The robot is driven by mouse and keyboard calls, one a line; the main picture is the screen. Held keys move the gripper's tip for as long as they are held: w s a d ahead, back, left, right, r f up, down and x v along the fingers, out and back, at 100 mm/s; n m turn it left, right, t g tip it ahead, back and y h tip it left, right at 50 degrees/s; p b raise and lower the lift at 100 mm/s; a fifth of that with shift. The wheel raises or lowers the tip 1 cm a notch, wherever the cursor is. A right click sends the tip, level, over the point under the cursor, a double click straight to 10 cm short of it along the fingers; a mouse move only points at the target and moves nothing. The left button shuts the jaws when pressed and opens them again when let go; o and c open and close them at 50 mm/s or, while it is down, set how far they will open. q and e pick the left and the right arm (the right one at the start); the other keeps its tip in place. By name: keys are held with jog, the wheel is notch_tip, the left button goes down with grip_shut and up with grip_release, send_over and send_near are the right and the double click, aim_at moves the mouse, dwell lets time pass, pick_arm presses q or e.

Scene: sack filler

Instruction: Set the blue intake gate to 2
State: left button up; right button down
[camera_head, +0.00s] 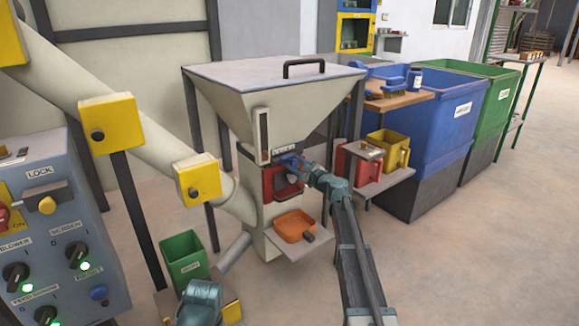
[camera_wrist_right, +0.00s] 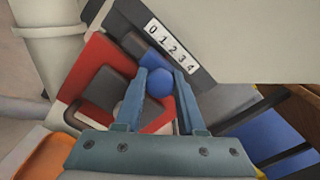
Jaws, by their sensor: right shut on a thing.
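The blue intake gate's round blue knob (camera_wrist_right: 158,82) sits below a white scale strip (camera_wrist_right: 170,46) numbered 0 to 4 on a dark plate. My right gripper (camera_wrist_right: 161,78) is shut on the knob, with one finger on each side. The gate setting cannot be read exactly, as the fingers and knob cover the pointer area. In the head view, my right gripper (camera_head: 298,167) reaches the front of the grey hopper (camera_head: 270,92), and the knob is hardly distinguishable there.
A red panel (camera_wrist_right: 85,62) lies beside the knob. An orange tray (camera_head: 295,226) is below the gate. A shelf with a red container (camera_head: 347,162) and a yellow container (camera_head: 380,155) stands right of my arm. A control panel (camera_head: 50,210) is at left.

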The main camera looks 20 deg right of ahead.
jog(key=c, duration=0.5)
grip_release()
jog(key=v, duration=1.3)
jog(key=shift+s, duration=0.4)
jog(key=shift+d, duration=0.1)
